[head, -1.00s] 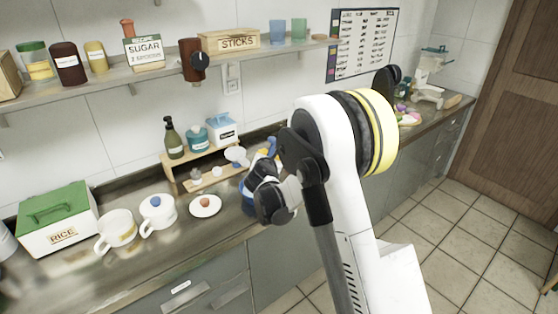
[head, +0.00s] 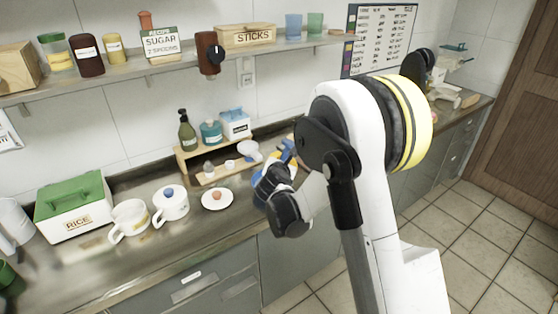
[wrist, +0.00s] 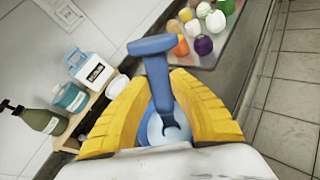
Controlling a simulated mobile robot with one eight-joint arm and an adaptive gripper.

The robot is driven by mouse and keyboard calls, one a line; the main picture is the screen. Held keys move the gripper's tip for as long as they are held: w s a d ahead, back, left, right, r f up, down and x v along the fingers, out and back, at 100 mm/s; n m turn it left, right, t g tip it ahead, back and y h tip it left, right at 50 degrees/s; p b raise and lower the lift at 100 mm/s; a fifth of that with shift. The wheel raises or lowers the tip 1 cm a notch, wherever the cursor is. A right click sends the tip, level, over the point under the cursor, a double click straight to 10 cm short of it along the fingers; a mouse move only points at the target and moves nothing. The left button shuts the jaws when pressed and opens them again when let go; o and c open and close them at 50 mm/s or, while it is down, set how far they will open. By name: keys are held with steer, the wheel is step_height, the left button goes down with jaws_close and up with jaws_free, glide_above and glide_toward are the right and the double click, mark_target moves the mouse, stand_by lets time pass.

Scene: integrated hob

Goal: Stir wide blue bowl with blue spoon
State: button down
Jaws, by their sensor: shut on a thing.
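My gripper (wrist: 160,112) has yellow fingers shut on the blue spoon (wrist: 157,75), whose flat, T-shaped end points up and away in the wrist view. In the head view the spoon (head: 287,150) shows as a small blue piece beside my gripper (head: 276,178). In the wrist view, a pale blue rounded surface shows between the fingers below the spoon. I cannot tell whether the spoon touches the bowl.
A white plate (head: 217,199), white cups (head: 171,204) and a green-lidded rice box (head: 76,207) stand to the left. A small wooden rack (head: 188,163) with bottles is behind. A tray of vegetables (wrist: 217,50) lies beyond my gripper. A shelf (head: 150,72) runs above.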

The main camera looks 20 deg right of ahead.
mark_target(289, 143)
steer(key=shift+w+d, duration=0.55)
steer(key=shift+w, duration=0.05)
steer(key=shift+r, duration=0.1)
steer(key=shift+w+d+r+p, duration=0.1)
steer(key=shift+d+r+p, duration=0.1)
steer(key=shift+r+p, duration=0.55)
steer(key=shift+d+r+p, duration=0.15)
steer(key=shift+r+p, duration=0.35)
steer(key=shift+r, duration=0.55)
steer(key=shift+w+d+r+p, duration=0.1)
steer(key=shift+d+r+p, duration=0.1)
steer(key=shift+r+p, duration=0.55)
steer(key=shift+r, duration=0.3)
steer(key=shift+r+p, duration=1.5)
steer(key=shift+r, duration=0.95)
steer(key=shift+f, duration=0.1)
